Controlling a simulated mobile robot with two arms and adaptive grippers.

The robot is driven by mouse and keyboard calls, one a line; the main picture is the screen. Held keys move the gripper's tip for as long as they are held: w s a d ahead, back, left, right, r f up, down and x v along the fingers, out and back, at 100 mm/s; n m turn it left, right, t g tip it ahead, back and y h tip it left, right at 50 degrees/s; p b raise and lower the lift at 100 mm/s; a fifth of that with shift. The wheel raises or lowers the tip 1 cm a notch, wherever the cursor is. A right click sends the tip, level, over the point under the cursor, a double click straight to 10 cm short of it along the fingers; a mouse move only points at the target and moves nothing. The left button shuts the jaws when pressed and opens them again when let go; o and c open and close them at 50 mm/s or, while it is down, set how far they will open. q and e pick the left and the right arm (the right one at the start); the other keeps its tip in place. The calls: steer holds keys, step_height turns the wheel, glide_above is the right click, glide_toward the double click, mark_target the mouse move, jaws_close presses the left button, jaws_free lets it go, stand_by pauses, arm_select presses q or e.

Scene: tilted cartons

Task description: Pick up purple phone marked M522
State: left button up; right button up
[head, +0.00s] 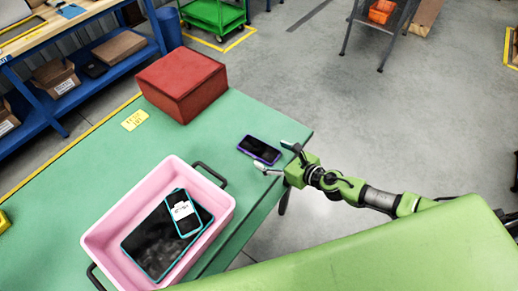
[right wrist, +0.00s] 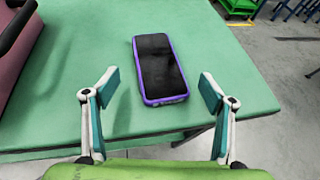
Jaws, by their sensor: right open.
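A phone with a purple edge and dark screen (head: 259,149) lies flat on the green table near its right corner. It also shows in the right wrist view (right wrist: 160,70), between and just beyond my open fingers. No M522 mark can be read on it. My right gripper (head: 279,160) is open and empty at the table's right edge, close to the phone; its fingertips also show in the right wrist view (right wrist: 160,92). The gripper does not touch the phone in the right wrist view. My left gripper is not in view.
A pink bin (head: 222,206) with dark handles holds a dark tablet (head: 150,243) and a teal-edged phone with a white label (head: 184,213). A red box (head: 181,85) and a yellow note (head: 134,120) are farther back on the green table (head: 100,170). The table around the phone is clear.

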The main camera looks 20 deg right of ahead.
mark_target(260, 149)
steer(key=shift+x, duration=2.4)
steer(key=shift+r, duration=0.2)
steer(key=c, duration=1.4)
